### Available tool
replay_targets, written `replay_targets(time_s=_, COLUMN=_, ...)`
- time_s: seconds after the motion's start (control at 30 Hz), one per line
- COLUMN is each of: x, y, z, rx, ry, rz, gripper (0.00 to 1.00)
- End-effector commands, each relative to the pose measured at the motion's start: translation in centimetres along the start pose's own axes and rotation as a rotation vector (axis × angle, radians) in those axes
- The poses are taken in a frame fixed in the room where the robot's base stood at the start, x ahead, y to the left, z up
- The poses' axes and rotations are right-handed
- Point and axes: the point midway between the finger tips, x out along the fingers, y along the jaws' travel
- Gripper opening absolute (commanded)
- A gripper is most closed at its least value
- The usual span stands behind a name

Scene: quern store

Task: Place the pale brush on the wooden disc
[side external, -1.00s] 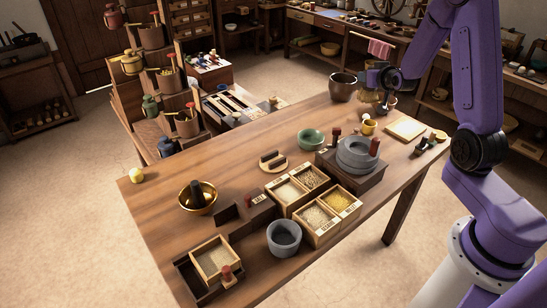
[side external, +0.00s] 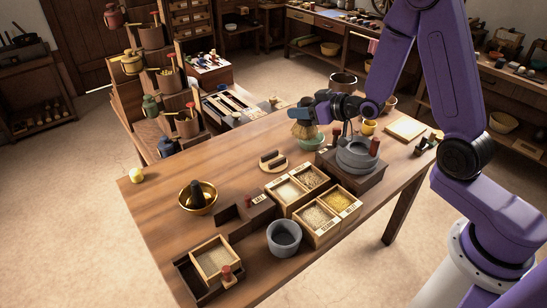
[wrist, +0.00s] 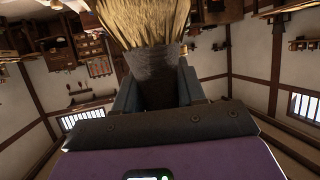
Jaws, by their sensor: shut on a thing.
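The pale brush (side external: 304,130) hangs in the air above the table, its straw-coloured bristles fanning downward in the side view. My gripper (side external: 307,113) is shut on its dark bound grip. In the wrist view the bristles (wrist: 145,22) spread at the top, and the dark grip stands between the fingers of my gripper (wrist: 158,92). The wooden disc (side external: 267,168) lies on the table, left of and nearer than the brush. Dark short pieces lie on the disc; part of its pale top shows around them. The brush is apart from the disc.
A green bowl (side external: 313,144) stands behind and below the brush. A grey stone quern (side external: 357,155) on a dark base is to the right. Divided grain boxes (side external: 290,190) stand in front of the disc. A brass bowl (side external: 210,199) stands left. The table around the disc's left is clear.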

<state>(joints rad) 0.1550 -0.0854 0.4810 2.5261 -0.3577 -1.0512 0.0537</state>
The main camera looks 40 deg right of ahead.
Motion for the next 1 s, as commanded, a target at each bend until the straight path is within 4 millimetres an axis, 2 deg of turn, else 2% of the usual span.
replay_targets(time_s=0.2, x=0.9, y=0.0, z=2.1, rx=0.001, ry=-0.002, rz=0.001, gripper=0.06)
replay_targets(time_s=0.37, x=1.3, y=0.1, z=2.8, rx=0.001, ry=0.001, rz=0.002, gripper=0.06)
replay_targets(time_s=0.47, x=2.2, y=0.3, z=2.9, rx=0.000, ry=0.003, rz=0.003, gripper=0.06)
replay_targets(time_s=0.93, x=10.9, y=2.3, z=3.2, rx=0.000, ry=0.002, rz=0.003, gripper=0.06)
replay_targets(time_s=1.0, x=12.1, y=2.5, z=3.9, rx=0.001, ry=0.000, rz=0.003, gripper=0.06)
